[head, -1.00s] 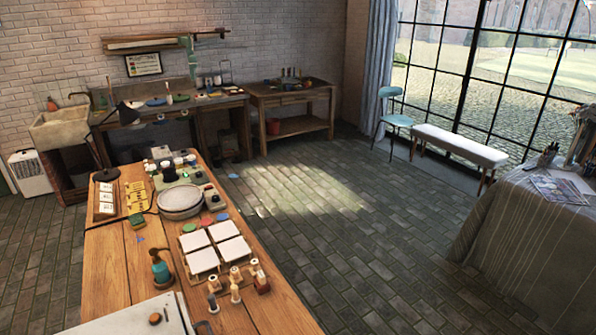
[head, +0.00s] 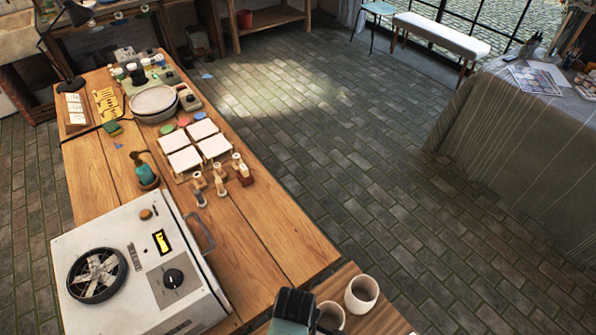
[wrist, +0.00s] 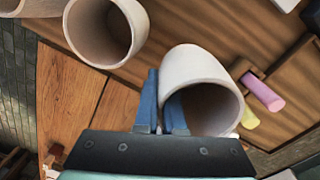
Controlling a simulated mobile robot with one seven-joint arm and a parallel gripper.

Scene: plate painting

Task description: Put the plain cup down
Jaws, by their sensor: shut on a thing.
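The plain cup (wrist: 190,66), pale and unmarked on the side I see, is in my gripper (wrist: 162,88) in the wrist view. One blue finger is outside its wall and the other reaches inside its mouth, shut on the wall. A second pale cup (wrist: 105,30) is to the left, apart from it, with its open mouth showing. In the head view, my dark gripper body is at the bottom edge, beside a pale cup (head: 330,316); another pale cup (head: 361,293) stands to its right. I cannot tell whether the held cup touches the surface below.
The cups are by a small wooden surface (head: 380,318) at the long table's near end. A white box with a fan and dial (head: 140,265) is to the left. Pink (wrist: 262,90) and yellow (wrist: 247,116) sticks lie close right of the held cup. White tiles (head: 185,160) are farther back.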

